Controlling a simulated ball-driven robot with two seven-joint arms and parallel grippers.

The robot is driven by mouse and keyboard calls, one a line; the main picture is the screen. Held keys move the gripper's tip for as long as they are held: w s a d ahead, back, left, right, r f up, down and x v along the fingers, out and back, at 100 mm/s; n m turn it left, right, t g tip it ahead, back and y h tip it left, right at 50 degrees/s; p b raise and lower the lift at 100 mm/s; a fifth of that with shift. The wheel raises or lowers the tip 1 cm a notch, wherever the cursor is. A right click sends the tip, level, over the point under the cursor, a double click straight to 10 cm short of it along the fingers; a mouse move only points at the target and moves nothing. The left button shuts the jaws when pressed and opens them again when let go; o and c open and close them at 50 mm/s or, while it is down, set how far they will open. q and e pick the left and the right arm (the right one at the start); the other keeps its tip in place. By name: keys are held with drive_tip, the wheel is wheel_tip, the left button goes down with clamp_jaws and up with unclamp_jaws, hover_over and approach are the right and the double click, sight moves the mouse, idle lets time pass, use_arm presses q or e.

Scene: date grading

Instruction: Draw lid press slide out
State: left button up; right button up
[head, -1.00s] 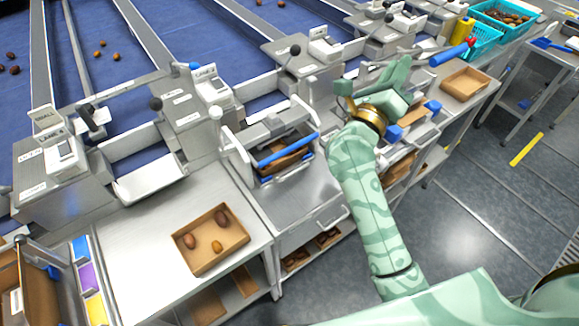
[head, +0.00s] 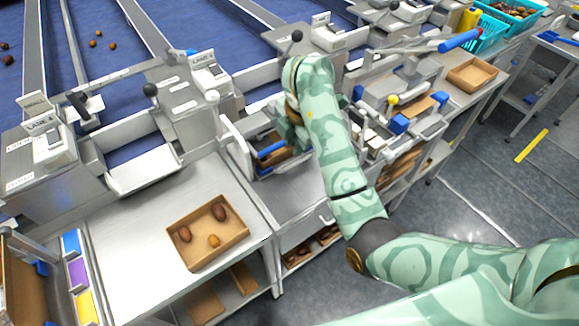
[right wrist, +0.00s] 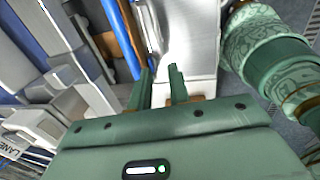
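The lid press (head: 232,140) stands on the steel bench at the centre of the head view, a metal frame with a blue bar (head: 271,150) across its front. Brown cardboard shows inside it. My right forearm and hand hide its right part. My right gripper is over the press; its fingers are hidden in the head view. In the right wrist view the two fingers of my right gripper (right wrist: 162,78) stand apart with nothing between them. The blue bar (right wrist: 119,38) lies just left of the fingertips there, apart from them. My left gripper is not in view.
An open carton (head: 190,262) with three dates sits on the bench left of the press. Lane stations line the back. Another station with blue blocks (head: 399,124) stands right of my arm. An empty carton (head: 472,76) and turquoise crates are farther right.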

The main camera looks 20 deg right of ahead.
sight(290, 166)
drive_tip(key=f+b, duration=0.1)
drive_tip(key=f, duration=0.2)
drive_tip(key=w+f+b, duration=0.1)
drive_tip(key=f, duration=0.2)
drive_tip(key=f+b, duration=0.1)
drive_tip(key=f, duration=0.2)
drive_tip(key=shift+w+a+f+b, duration=0.15)
drive_tip(key=shift+w+a+b, duration=0.15)
drive_tip(key=shift+w, duration=0.1)
drive_tip(key=shift+d, duration=0.1)
clamp_jaws()
